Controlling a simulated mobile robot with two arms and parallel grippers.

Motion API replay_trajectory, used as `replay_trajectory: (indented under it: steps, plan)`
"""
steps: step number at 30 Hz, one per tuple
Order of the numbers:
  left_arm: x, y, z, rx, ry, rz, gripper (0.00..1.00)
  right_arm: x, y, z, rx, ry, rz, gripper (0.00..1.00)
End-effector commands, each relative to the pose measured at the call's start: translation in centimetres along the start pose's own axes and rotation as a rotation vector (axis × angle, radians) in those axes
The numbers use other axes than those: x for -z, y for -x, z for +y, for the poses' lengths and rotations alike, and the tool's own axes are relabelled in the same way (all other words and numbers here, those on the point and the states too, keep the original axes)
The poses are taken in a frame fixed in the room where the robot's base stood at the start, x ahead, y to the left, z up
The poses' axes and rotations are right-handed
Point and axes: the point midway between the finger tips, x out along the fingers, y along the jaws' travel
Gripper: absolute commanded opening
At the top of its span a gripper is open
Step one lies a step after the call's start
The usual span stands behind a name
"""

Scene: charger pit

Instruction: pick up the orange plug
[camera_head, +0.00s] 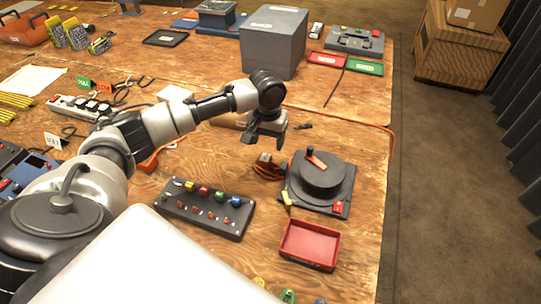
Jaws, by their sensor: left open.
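My left gripper (265,141) is open and hangs over the table, pointing down, with nothing seen between its fingers. Just below it in the picture, a small orange plug or cord bundle (268,171) lies left of a dark round device (322,178). A small grey-brown block is at its upper end; which part is the plug is too small to tell. My left arm crosses from the lower left and hides part of the table. My right gripper is not in view.
A black panel with coloured knobs (205,206) and a red tray (310,244) lie nearer. A large grey box (273,40) stands behind. A power strip (82,107) is at left. An orange cord (392,142) runs near the table's right edge.

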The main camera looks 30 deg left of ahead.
Motion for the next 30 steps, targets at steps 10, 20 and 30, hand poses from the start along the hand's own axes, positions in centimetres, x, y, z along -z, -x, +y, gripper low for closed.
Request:
replay_trajectory:
  steps: [10,20,30]
  plan:
    - [0.1,-3.9,-0.1,0.001,0.001,0.0,0.64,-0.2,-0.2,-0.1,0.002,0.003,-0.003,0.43]
    - [0.4,-8.2,-0.7,0.001,0.0,-0.001,0.64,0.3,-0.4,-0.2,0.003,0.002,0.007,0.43]
    - [0.5,-8.6,-0.8,0.001,0.0,0.0,0.56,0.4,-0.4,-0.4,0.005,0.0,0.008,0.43]
